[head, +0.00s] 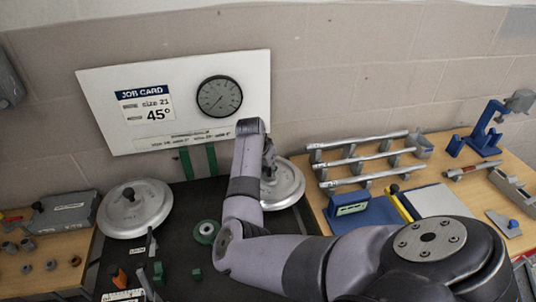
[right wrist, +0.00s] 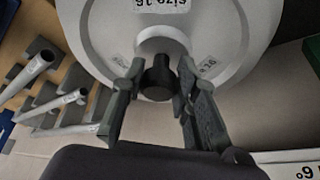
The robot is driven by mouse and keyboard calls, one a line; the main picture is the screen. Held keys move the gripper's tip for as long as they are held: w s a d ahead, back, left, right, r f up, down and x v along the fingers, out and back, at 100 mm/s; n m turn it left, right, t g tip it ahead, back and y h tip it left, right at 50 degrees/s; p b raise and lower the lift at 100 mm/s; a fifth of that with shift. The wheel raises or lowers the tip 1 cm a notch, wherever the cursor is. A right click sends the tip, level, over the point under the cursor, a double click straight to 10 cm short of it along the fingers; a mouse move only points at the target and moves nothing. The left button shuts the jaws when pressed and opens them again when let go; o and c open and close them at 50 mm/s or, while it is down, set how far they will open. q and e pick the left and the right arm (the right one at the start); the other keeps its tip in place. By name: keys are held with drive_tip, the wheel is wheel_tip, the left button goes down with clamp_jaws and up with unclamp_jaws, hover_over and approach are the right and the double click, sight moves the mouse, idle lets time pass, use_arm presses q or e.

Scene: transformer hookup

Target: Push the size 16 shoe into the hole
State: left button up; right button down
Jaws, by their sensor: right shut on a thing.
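The size 16 shoe is a round grey disc (head: 288,187) against the right part of the dark bench, partly covered by my right arm. In the right wrist view the disc (right wrist: 235,35) fills the top, with an upside-down "size 16" label and a dark knob (right wrist: 158,80) on a raised hub. My right gripper (right wrist: 158,72) is shut on that knob, one finger on each side. In the head view the gripper (head: 268,168) is over the disc's left part. The hole cannot be made out. My left gripper is not in view.
Another grey disc (head: 135,208) lies at left. A green ring (head: 206,232) lies between the discs. A white board (head: 180,100) with a job card reading size 21, 45° and a gauge stands behind. A rack of metal tubes (head: 365,160) stands right on the wooden table.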

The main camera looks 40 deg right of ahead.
drive_tip(key=shift+f, duration=0.3)
drive_tip(key=c, duration=1.4)
unclamp_jaws()
drive_tip(key=shift+o, duration=1.1)
drive_tip(key=shift+f, duration=0.1)
wheel_tip(320, 180, up, 5)
drive_tip(key=p, duration=0.5)
